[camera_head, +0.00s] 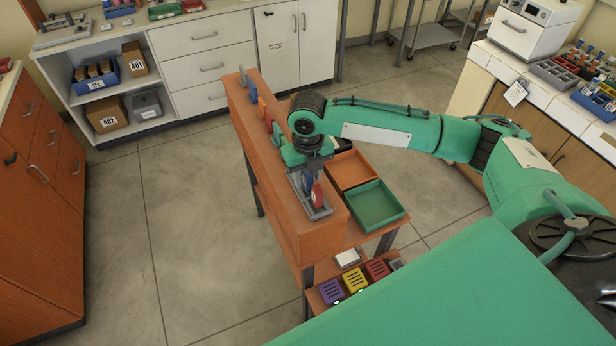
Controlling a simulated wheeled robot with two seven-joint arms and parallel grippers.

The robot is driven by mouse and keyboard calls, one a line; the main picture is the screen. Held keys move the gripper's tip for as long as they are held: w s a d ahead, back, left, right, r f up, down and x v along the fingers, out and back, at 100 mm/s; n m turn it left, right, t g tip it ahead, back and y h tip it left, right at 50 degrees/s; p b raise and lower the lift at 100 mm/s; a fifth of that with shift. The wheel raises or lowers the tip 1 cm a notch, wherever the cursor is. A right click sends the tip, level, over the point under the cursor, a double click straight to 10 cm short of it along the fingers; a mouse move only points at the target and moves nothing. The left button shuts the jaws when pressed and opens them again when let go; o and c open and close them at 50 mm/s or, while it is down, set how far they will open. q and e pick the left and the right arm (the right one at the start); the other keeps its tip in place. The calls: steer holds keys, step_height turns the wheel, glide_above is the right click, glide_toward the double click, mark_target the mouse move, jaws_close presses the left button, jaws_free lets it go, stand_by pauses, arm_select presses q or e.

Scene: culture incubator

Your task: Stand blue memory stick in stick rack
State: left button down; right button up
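The grey stick rack (318,212) sits on the narrow raised wooden ledge (268,165). A red stick (317,194) stands upright in its near part. A blue memory stick (307,179) shows just behind the red one, upright, at the rack and directly under my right gripper (306,170). My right gripper points down over the rack. Its wrist and body hide the fingertips, so I cannot tell whether they are shut on the blue stick or whether its foot is seated. My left gripper is not in view.
Blue (252,92) and orange (262,106) upright pieces stand farther back along the ledge. An orange tray (350,168) and a green tray (376,206) lie right of it. Purple (331,291), yellow (355,279) and red (377,269) slotted blocks sit on the lower shelf. Floor left is clear.

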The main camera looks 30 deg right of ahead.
step_height(320, 180, up, 11)
steer(key=b, duration=0.3)
steer(key=shift+r, duration=0.15)
stand_by(0.4)
